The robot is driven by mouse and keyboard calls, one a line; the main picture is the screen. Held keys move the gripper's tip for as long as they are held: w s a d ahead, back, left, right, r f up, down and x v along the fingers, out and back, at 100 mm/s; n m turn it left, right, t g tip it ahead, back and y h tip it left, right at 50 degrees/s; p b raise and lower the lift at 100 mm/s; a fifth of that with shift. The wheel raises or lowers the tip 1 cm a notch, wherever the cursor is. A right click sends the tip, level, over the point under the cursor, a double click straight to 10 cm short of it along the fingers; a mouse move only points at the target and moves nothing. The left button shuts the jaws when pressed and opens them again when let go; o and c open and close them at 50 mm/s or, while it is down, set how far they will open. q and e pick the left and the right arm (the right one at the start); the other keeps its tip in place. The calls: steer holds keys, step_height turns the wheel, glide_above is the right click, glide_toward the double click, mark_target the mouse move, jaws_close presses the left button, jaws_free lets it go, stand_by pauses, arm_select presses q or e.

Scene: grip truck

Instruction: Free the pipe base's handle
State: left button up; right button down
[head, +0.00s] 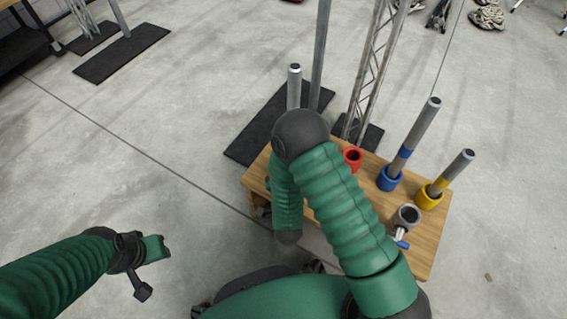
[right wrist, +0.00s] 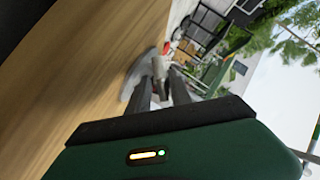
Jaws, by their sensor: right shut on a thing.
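In the right wrist view my right gripper (right wrist: 163,77) is shut on a small grey part. That part is mostly hidden between the dark fingers, so I cannot tell if it is the pipe base's handle. A pale grey rounded piece (right wrist: 136,78) shows beside the fingers on the wooden top. In the head view my right arm hides this gripper and what it holds. A grey upright pipe (head: 294,88) rises behind that arm, its foot hidden. My left gripper (head: 146,268) hangs over the floor at the lower left, away from the table; its finger opening is unclear.
The wooden table (head: 426,246) carries a red holder (head: 353,155), blue holder (head: 388,184) and yellow holder (head: 426,201). Tilted pipes stand in the blue and yellow ones. A grey ring-shaped piece (head: 407,213) sits near a blue-tipped part (head: 402,244).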

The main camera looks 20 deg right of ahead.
steer(key=n+g+p, duration=0.1)
steer(key=p, duration=0.3)
steer(key=n+g+p, duration=0.1)
steer(key=g+p, duration=0.1)
steer(key=p, duration=0.2)
steer(key=shift+r+n+h, duration=0.3)
steer(key=shift+r+h, duration=0.1)
steer(key=shift+f+n+g+h+p, duration=0.25)
steer(key=shift+n+g+h+p, duration=0.25)
steer(key=shift+p, duration=0.95)
steer(key=c, duration=1.5)
jaws_free()
steer(key=shift+w, duration=0.1)
steer(key=shift+a+r, duration=0.1)
steer(key=p+v, duration=0.6)
steer(key=v, duration=1)
steer(key=shift+s+r+p, duration=0.25)
steer(key=shift+p, duration=0.15)
